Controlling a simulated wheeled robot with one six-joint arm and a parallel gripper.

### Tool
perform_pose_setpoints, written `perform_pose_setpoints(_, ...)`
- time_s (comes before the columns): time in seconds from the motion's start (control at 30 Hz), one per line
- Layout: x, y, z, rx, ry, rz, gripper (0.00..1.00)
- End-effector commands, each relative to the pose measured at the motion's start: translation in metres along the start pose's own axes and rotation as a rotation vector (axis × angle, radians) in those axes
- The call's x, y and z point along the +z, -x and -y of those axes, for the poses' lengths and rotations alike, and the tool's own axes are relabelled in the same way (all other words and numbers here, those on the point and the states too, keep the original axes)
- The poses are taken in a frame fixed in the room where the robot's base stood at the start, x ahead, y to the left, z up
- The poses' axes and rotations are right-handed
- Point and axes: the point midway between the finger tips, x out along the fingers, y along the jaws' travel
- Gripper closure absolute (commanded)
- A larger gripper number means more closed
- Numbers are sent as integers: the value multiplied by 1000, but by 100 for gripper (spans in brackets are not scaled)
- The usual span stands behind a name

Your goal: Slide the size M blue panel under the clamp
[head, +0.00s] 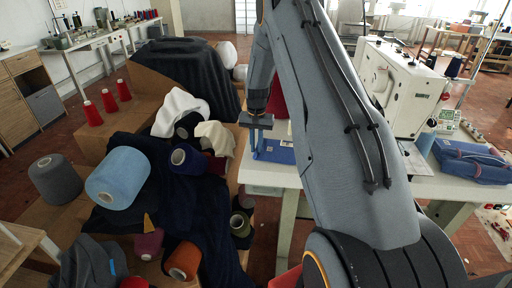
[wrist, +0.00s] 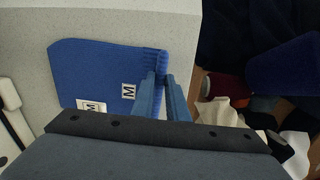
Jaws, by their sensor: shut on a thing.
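The blue panel (wrist: 98,68) lies flat on the pale table top in the wrist view, with two white tags marked M near its lower edge. A ribbed band runs along its right edge. My gripper (wrist: 161,77) is shut on that right edge. In the head view my gripper (head: 256,124) is at the table's left edge, and part of the blue panel (head: 277,152) shows just right of it. My arm hides the rest. The clamp cannot be made out; my arm covers the area beside the white sewing machine (head: 402,88).
A stack of folded blue pieces (head: 470,162) lies on the table's right side. Left of the table are heaped dark cloth (head: 190,215) and several yarn cones, among them a light blue one (head: 118,178). In the wrist view, bare table (wrist: 110,20) lies beyond the panel.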

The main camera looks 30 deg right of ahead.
Motion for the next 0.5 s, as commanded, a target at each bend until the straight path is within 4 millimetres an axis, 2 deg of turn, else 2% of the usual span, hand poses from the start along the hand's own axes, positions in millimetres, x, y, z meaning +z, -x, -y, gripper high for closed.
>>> perform_pose_setpoints(0.5, 0, 30, 0, 0, 0, -1, 100)
